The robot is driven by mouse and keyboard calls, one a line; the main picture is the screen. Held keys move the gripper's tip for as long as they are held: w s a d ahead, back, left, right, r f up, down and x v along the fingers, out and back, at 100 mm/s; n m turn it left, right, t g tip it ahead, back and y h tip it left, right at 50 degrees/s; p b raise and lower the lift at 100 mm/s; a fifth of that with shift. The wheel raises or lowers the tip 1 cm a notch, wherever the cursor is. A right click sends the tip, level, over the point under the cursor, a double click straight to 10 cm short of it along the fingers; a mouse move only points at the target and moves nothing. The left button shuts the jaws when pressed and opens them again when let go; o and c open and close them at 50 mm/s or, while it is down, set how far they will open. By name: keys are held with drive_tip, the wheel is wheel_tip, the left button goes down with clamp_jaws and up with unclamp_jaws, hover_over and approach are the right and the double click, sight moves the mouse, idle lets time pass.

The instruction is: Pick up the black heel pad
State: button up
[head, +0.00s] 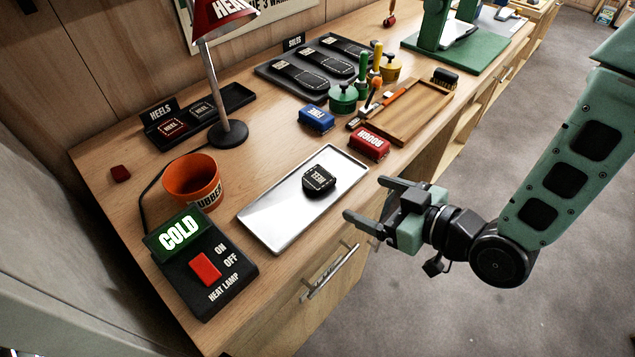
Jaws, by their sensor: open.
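The black heel pad (319,179) is a small rounded block with white "HEEL" lettering and stitching marks. It lies on the silver metal tray (273,210), toward the tray's far right part. My gripper (364,199) is open and empty. It is to the right of the tray, beyond the bench's front edge in the picture, with its two fingers pointing left toward the pad. It is apart from the pad. Another dark pad (202,109) and a dark red pad (171,129) lie in the black tray labelled HEELS (237,96).
A red lamp (229,133) on a dark base stands behind the tray. An orange tub (191,180) and a heat-lamp switch box (206,269) are at left. Blue (316,118) and red (369,144) blocks and a wooden tray (418,112) lie beyond. A drawer handle (329,275) sticks out below.

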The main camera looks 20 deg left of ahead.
drive_tip(key=p, duration=0.2)
approach(317, 179)
drive_tip(key=x, duration=0.3)
drive_tip(key=shift+w+f, duration=0.15)
drive_tip(key=shift+w, duration=0.1)
drive_tip(key=p+x, duration=0.2)
drive_tip(key=x, duration=0.2)
drive_tip(key=shift+s+a, duration=0.15)
drive_tip(key=shift+a, duration=0.05)
drive_tip(key=shift+w+a+f, duration=0.2)
drive_tip(key=shift+w+a, duration=0.05)
drive_tip(key=shift+a, duration=0.25)
drive_tip(key=c, duration=1.1)
